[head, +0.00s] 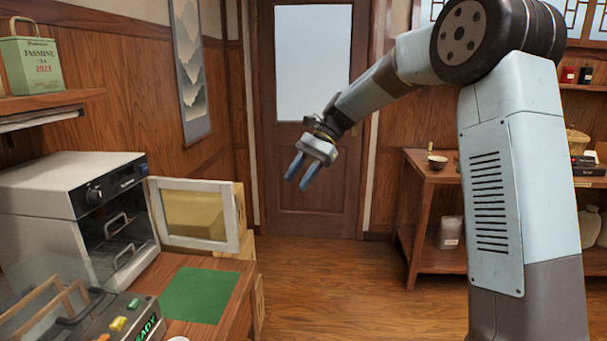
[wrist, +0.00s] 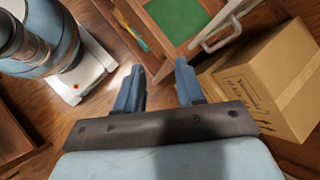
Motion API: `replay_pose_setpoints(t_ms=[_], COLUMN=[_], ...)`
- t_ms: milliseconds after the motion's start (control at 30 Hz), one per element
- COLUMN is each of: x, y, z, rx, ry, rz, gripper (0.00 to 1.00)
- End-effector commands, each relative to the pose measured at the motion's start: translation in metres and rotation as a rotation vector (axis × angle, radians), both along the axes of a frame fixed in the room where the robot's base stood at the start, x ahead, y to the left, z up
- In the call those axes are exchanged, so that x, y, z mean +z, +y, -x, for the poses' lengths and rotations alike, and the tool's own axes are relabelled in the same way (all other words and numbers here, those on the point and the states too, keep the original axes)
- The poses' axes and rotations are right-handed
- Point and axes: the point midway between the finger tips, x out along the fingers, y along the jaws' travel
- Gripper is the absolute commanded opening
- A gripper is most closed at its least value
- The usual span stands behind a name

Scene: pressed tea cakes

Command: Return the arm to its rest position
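My gripper (head: 303,171) hangs in the air in the middle of the head view, in front of the door and to the right of the oven's open door. Its two blue fingers are apart with nothing between them. In the wrist view the fingers of my gripper (wrist: 158,88) are also spread, with bare floor showing between them. My arm reaches down and to the left from its column at the right of the head view.
An oven (head: 60,200) with its glass door (head: 196,214) open stands on the left counter beside a green mat (head: 197,295). A wooden shelf table (head: 430,175) stands at the right. The middle floor (head: 350,275) is clear.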

Motion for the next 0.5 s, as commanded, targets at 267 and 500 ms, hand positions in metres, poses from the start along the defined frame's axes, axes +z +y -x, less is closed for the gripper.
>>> replay_pose_setpoints(t_ms=[267,500], x=[0.025,0.039], y=[-0.044,-0.085], z=[0.052,0.098], rx=[0.042,0.091], ry=[-0.230,-0.414], rz=[0.110,0.205], gripper=[0.38,0.38])
